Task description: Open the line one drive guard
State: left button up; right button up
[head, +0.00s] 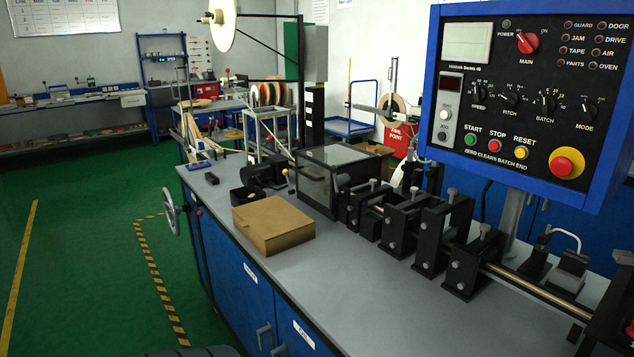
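A dark-framed, see-through box (318,192), which looks like the drive guard, stands on the grey bench top at the back of the tape line. Its lid looks down, and a dark shape shows dimly through its panels. Neither of my grippers is in view.
A brown cardboard box (272,224) sits on the bench (312,264) in front of the guard. Black roller stands (432,238) run along the line. A control panel (520,100) overhangs the right. A handwheel (170,211) juts out left; green floor there is clear.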

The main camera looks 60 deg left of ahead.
aim_at(330, 176)
jog(key=k, duration=0.6)
jog(key=u, duration=1.7)
jog(key=i, duration=1)
